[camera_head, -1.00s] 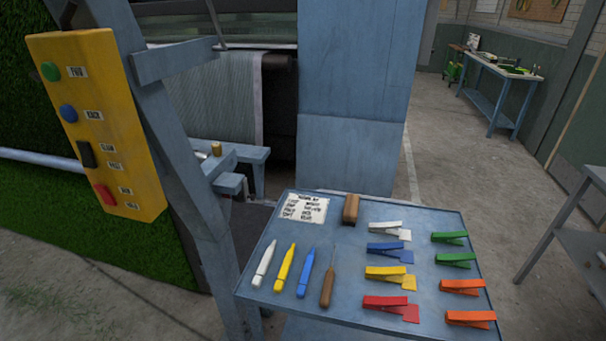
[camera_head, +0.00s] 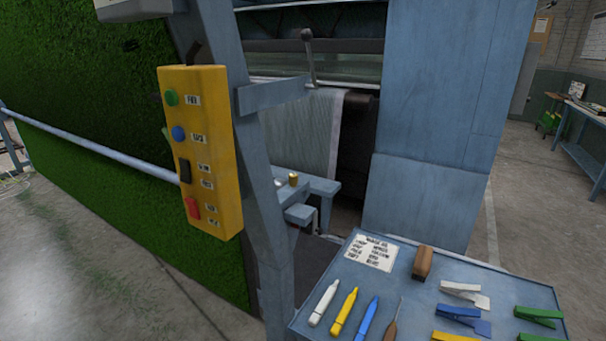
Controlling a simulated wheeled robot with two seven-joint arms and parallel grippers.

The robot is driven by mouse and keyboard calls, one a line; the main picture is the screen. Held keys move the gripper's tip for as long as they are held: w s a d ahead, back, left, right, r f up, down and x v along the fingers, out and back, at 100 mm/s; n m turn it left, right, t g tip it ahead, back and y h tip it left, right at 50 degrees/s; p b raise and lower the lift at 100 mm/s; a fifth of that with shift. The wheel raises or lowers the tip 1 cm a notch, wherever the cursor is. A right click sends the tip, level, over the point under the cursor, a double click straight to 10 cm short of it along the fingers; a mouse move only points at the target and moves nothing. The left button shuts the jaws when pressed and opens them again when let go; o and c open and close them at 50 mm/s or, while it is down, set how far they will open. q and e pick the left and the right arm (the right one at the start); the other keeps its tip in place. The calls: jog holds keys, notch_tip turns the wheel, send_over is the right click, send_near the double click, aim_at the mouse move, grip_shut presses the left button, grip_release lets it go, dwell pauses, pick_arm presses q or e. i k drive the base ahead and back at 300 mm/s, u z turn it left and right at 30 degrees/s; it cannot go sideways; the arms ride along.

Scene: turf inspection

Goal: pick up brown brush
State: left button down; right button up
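The brown brush (camera_head: 423,262) lies near the back edge of the blue-grey tray table (camera_head: 482,266) at the lower right. It sits between a printed white card (camera_head: 371,252) and a white clip (camera_head: 464,294). Nothing touches it from above. Neither of my grippers shows in the head view.
White, yellow and blue markers (camera_head: 367,318) and a wooden-handled tool (camera_head: 390,331) lie in front of the card. Blue, green and yellow clips lie to the right. A blue post (camera_head: 262,190) with a yellow button box (camera_head: 202,150) stands left of the table. Concrete floor lies at lower left.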

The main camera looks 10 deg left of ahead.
aim_at(423, 258)
jog(key=u, duration=0.45)
jog(key=k, duration=0.9)
jog(key=z, duration=0.2)
